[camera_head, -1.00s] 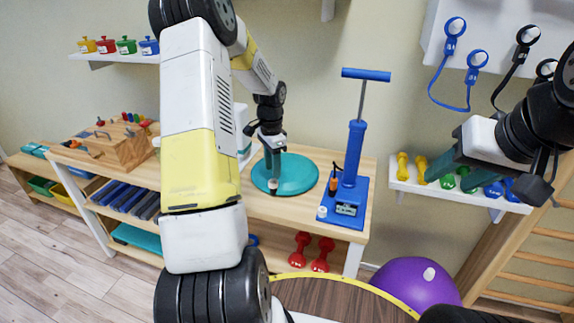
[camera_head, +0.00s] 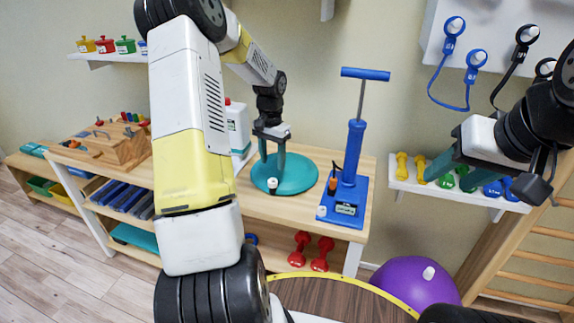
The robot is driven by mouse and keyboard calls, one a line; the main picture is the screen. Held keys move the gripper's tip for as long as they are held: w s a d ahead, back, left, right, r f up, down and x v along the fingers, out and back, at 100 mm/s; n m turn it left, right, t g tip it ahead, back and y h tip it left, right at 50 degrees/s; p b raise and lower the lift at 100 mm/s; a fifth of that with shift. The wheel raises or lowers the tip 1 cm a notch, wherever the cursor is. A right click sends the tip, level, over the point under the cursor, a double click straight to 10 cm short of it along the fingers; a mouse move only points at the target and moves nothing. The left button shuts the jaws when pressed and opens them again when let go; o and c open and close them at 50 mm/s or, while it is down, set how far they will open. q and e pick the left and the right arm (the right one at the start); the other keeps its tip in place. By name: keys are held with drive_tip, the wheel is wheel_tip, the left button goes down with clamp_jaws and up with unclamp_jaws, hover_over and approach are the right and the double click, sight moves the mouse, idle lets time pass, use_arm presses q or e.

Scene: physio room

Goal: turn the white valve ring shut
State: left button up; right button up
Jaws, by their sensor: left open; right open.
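A round teal cushion (camera_head: 303,180) lies on the wooden bench. A small white piece (camera_head: 272,183), which looks like the valve ring, stands on its left part. I cannot tell how far it is turned. My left gripper (camera_head: 273,168) points down over the cushion, open, with its teal fingers just above and to either side of the white piece. I see no grip on it. A blue pump (camera_head: 354,150) with an upright T-handle stands right of the cushion. My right gripper (camera_head: 482,182) is open and empty, in front of the dumbbell shelf.
A white bottle (camera_head: 238,125) stands behind my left arm on the bench (camera_head: 262,206). A purple ball (camera_head: 412,285) and a round wooden board (camera_head: 335,300) are lower down.

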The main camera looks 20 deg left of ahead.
sight(273, 183)
use_arm(q)
wheel_tip(273, 183, down, 8)
drive_tip(key=shift+r, duration=0.15)
idle(0.3)
clamp_jaws()
drive_tip(key=shift+m, duration=1.4)
unclamp_jaws()
